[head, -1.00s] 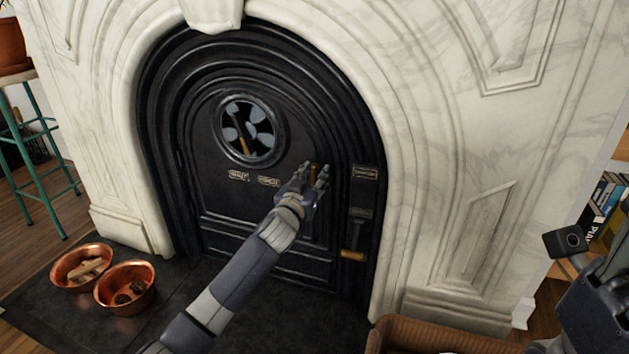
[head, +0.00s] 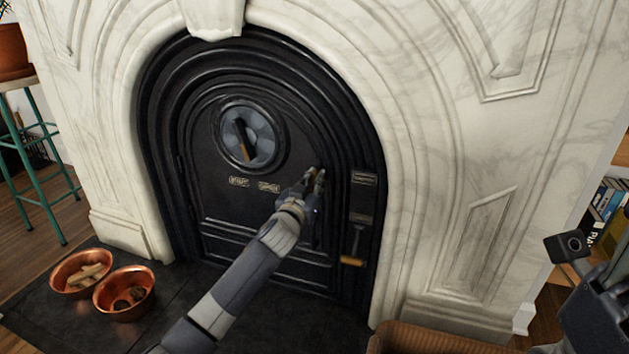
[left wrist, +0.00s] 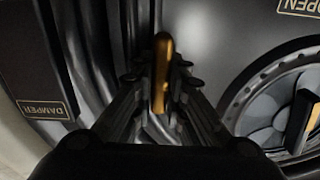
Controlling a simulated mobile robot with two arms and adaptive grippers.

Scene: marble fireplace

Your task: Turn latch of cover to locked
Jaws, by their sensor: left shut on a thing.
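The black arched cover (head: 225,200) stands shut in the marble fireplace. Its latch has a brass handle at the cover's right edge; a small part of this latch (head: 313,169) shows in the head view. My left gripper (head: 318,178) is shut on the latch handle. In the left wrist view the brass handle (left wrist: 162,60) points up the picture between the fingers of my left gripper (left wrist: 160,85). The latch's base and any locked marking are hidden or too small to read.
A round vent (head: 250,138) with a brass-tipped knob is on the cover. A damper lever (head: 353,260) hangs right of the latch. Copper bowls (head: 124,293) stand on the hearth at left. A brown basket-like edge (head: 440,338) is at the bottom.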

